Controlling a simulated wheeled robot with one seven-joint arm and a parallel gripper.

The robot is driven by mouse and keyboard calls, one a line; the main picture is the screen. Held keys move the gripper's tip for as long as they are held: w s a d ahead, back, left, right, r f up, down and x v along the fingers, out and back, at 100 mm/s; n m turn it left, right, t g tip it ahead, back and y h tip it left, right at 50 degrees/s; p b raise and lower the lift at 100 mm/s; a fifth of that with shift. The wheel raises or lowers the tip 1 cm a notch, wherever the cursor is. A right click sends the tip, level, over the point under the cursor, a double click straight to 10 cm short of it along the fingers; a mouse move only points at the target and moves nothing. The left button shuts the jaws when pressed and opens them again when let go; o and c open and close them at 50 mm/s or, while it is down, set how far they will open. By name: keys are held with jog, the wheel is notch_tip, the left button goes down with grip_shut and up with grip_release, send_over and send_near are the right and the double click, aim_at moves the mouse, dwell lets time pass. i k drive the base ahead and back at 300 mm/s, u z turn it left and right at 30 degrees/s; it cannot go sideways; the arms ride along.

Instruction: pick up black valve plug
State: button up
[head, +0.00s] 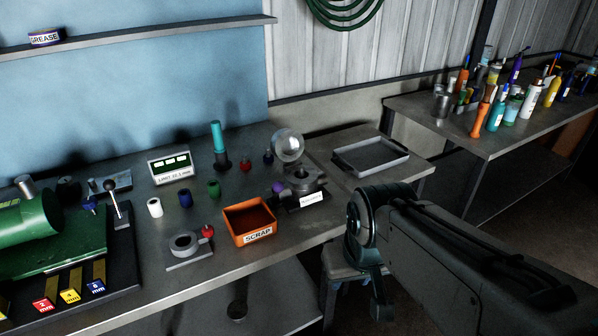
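A small dark, black-looking plug (268,157) stands upright on the grey workbench (120,305), at the back, just left of the clear glass globe (288,145). It is small and in shadow, so its shape is hard to make out. Near it are a red plug (245,164), a green plug (213,189), a blue plug (185,199) and a white plug (154,208). A purple plug (278,188) is by a labelled round fixture (301,178). My gripper (380,300) hangs right of the bench's front edge, well away from the black plug. Its fingers are dark and unclear.
A teal-topped cylinder (219,145) and a display box (171,168) are behind. A grey tray (371,157) is at right, a green machine (50,235) at left.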

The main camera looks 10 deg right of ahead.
aim_at(301, 174)
jog(key=k, duration=1.2)
jog(key=z, duration=0.7)
jog(key=i, duration=1.35)
jog(key=u, duration=0.6)
jog(key=i, duration=0.75)
jog(key=u, duration=0.75)
